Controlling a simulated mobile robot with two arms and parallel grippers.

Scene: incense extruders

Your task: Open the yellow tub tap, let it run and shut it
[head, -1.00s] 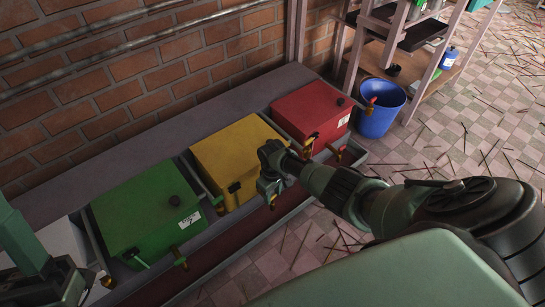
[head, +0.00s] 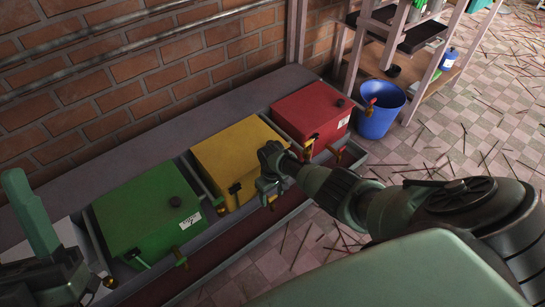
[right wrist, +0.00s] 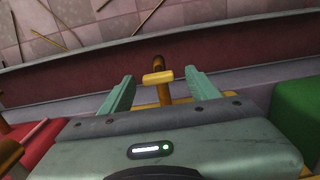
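The yellow tub (head: 238,150) stands between the green and red tubs. My right gripper (head: 269,191) is at its front and largely hides its tap there. In the right wrist view, the yellow tap handle (right wrist: 158,77) shows as a short crossbar between the two fingers of my right gripper (right wrist: 160,84). The fingers are open, with a gap on each side of the handle. No flow from the tap is visible. Part of my left arm is at the lower left of the head view; whether its gripper (head: 92,284) is open is unclear.
The green tub (head: 145,215) is on the left and the red tub (head: 308,112) on the right, each with taps in front. A reddish trough (head: 215,262) runs below the taps. A blue bucket (head: 378,118) stands beside the shelf. Sticks litter the tiled floor.

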